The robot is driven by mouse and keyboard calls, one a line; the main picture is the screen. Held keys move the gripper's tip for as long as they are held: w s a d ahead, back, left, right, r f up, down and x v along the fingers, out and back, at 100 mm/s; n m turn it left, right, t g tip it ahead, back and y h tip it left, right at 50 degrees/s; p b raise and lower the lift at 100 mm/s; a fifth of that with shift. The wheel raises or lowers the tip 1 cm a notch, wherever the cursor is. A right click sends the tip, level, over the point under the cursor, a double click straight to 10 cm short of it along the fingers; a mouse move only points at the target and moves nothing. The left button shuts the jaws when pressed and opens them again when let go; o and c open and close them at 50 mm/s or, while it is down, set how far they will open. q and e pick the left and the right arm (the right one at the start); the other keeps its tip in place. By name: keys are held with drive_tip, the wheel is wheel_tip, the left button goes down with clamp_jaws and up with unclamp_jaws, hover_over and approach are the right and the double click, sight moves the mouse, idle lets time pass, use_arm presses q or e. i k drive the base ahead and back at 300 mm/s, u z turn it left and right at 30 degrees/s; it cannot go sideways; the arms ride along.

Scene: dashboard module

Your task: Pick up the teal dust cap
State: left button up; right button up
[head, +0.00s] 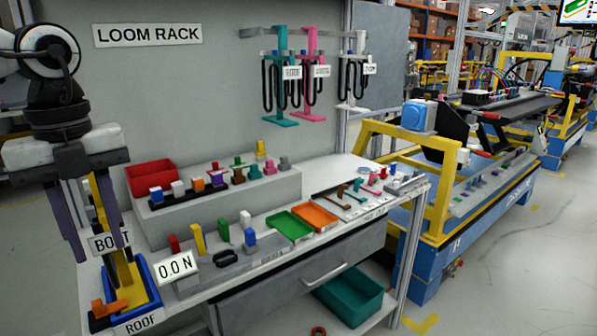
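My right gripper is not in view.
A red bin (150,176) stands at the step's left end. Green (290,226) and orange (315,216) trays lie on the bench. A teal bin (352,297) is on the lower shelf. Harnesses hang on the rack above.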

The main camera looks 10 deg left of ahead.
sight(255, 174)
drive_tip(key=z, duration=0.1)
drive_tip(key=i, duration=1.65)
